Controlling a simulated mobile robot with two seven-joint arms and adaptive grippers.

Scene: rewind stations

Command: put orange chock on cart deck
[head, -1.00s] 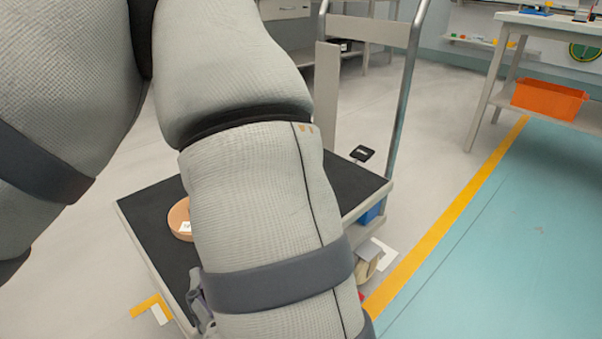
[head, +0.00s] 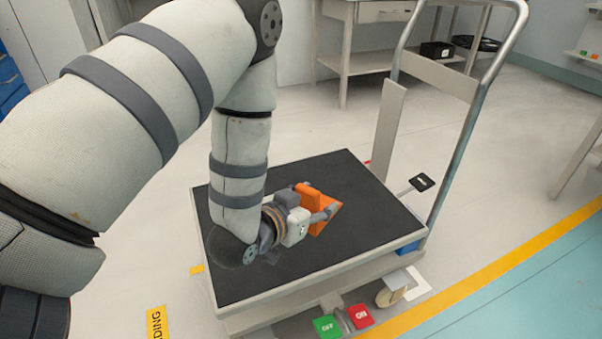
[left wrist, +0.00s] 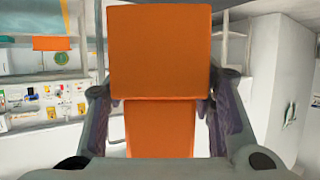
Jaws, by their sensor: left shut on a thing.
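The orange chock (head: 316,206) is a wedge held in my left gripper (head: 322,212), over the middle of the cart deck (head: 352,240) in the head view. The left gripper is shut on it, with a finger on each side. In the left wrist view the orange chock (left wrist: 160,55) fills the middle between the two fingers (left wrist: 160,112). The cart deck is a flat black surface with a pale rim. I cannot tell whether the chock touches the deck or hangs just above it. My right gripper is not in view.
The cart's metal push handle (head: 462,140) rises at the deck's far right. A green pedal (head: 327,326) and a red pedal (head: 360,316) are at the near edge. A pale workbench (head: 372,12) stands behind. Much of the deck around the chock is bare.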

